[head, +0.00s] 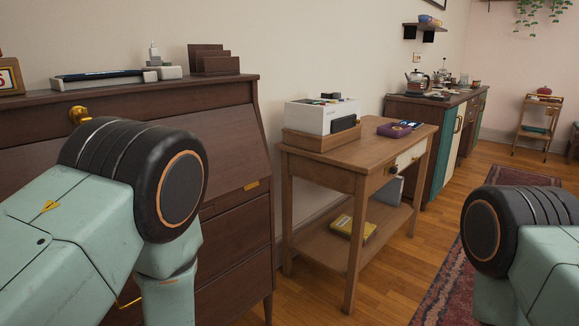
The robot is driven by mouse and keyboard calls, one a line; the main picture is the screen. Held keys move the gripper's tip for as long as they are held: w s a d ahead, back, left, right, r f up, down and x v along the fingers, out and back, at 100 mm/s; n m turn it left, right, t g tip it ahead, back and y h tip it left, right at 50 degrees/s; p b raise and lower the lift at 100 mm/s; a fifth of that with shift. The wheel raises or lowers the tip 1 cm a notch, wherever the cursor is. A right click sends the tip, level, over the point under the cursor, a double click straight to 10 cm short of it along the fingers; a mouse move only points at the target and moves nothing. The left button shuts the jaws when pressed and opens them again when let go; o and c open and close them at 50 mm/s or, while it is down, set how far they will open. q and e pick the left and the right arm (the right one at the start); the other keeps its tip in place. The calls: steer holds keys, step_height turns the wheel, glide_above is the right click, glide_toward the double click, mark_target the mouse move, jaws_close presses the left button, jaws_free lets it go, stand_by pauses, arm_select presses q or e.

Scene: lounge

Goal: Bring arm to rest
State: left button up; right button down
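My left arm (140,185) comes in from the left as pale green links with a dark joint, in front of the dark wooden bureau. Its lower link runs down out of the bottom of the picture. My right arm (515,245) shows at the lower right edge, over the floor and red rug, and also runs down out of view. Neither gripper is in the picture, so whether they are open or hold anything is hidden.
The dark bureau (240,160) stands close behind my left arm. A wooden side table (375,152) holds a white box (321,115) in a tray. A cabinet (441,118) and a small trolley (539,132) stand farther back.

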arm_select(q)
steer(key=s+d+f+m+g+h+p, duration=0.2)
steer(key=s+f+g+h, duration=0.15)
steer(key=s+f, duration=0.45)
steer(key=s+d+r+g+h+p, duration=0.1)
steer(key=s+g+p, duration=0.1)
steer(key=s, duration=1)
steer(key=s+d+r+g+h+p, duration=0.1)
steer(key=s+g, duration=0.4)
steer(key=s, duration=0.8)
steer(key=shift+s+d+r+m+h+p, duration=0.25)
steer(key=shift+h+p, duration=0.5)
steer(key=shift+p, duration=0.5)
